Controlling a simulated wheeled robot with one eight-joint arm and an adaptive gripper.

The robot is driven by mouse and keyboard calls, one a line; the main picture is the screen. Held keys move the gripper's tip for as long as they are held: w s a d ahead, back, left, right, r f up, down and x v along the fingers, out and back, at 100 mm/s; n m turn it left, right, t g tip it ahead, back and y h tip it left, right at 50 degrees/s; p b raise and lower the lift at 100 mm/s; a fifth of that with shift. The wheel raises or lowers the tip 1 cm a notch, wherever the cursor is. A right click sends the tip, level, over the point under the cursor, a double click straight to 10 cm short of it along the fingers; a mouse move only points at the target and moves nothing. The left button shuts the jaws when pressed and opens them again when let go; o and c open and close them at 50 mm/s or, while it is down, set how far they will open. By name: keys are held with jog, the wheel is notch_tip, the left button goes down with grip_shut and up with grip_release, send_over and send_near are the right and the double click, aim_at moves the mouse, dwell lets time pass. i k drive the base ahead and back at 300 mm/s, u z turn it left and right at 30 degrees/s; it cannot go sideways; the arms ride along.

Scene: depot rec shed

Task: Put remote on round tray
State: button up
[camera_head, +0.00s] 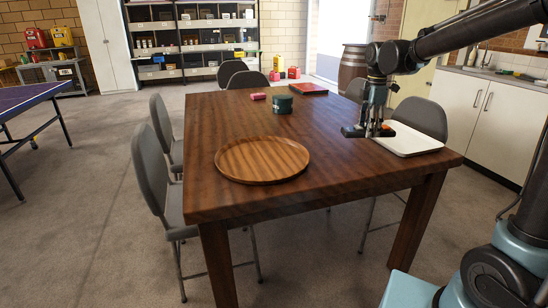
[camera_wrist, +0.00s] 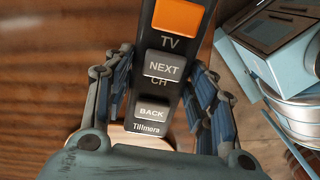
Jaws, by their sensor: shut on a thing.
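A round wooden tray (camera_head: 262,160) lies on the near left part of the brown table (camera_head: 335,166). My gripper (camera_head: 368,131) is over the right side of the table, beside the white rectangular tray. In the wrist view my gripper (camera_wrist: 160,110) is shut on the black remote (camera_wrist: 160,92), with a finger on each side of it. The remote shows an orange button and grey buttons marked NEXT and BACK. In the head view a dark shape at the fingers looks like the remote. The round tray is bare.
The white tray (camera_head: 412,141) is at the table's right edge. A dark green tin (camera_head: 282,104), a pink item (camera_head: 258,96) and a red book (camera_head: 309,88) are farther back. Grey chairs surround the table. The tabletop between my gripper and the round tray is clear.

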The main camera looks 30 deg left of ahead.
aim_at(265, 163)
jog(key=z, duration=0.1)
jog(key=k, duration=1.1)
jog(key=u, duration=0.75)
jog(key=i, duration=1)
jog(key=z, duration=0.05)
